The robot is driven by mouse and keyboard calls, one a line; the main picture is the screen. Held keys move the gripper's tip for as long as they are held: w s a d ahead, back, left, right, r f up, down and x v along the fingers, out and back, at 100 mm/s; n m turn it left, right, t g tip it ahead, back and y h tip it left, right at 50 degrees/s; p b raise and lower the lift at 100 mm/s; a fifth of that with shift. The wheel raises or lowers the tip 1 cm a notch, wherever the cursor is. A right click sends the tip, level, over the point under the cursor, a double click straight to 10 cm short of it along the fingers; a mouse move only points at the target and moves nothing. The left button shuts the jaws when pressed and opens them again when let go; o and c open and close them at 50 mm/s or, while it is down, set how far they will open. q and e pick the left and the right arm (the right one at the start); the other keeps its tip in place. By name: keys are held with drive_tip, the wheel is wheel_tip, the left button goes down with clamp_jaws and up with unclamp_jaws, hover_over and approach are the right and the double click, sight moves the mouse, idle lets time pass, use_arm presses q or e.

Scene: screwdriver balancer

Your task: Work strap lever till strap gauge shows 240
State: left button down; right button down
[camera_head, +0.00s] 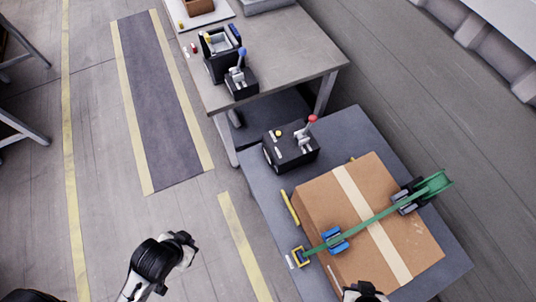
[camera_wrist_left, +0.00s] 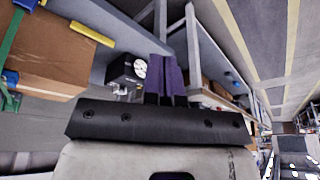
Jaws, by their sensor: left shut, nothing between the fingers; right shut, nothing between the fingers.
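A black lever box (camera_head: 291,148) with a red-knobbed lever (camera_head: 308,128) stands on the grey platform behind the carton. In the left wrist view a black box with a white dial (camera_wrist_left: 139,67) shows; its reading is too small to make out. A green strap (camera_head: 375,219) runs over the brown carton (camera_head: 345,205). My left gripper (camera_head: 187,239) is shut and empty, over the floor left of the platform; its purple fingers (camera_wrist_left: 167,72) show together in the wrist view. My right gripper (camera_head: 362,292) is shut and empty at the carton's near edge, partly cut off by the frame.
A blue clip (camera_head: 335,241) and a black buckle (camera_head: 408,198) sit on the strap.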

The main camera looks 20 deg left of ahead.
use_arm(q)
drive_tip(key=s+a+p, duration=0.3)
drive_tip(key=s+a, duration=0.2)
drive_tip(key=shift+s+a, duration=0.15)
drive_tip(key=shift+a, duration=0.15)
idle(0.5)
drive_tip(key=w+d+p, duration=0.7)
drive_tip(key=w+d, duration=0.1)
drive_tip(key=d, duration=0.1)
drive_tip(key=shift+w+p, duration=0.35)
drive_tip(key=shift+p, duration=0.05)
idle(0.8)
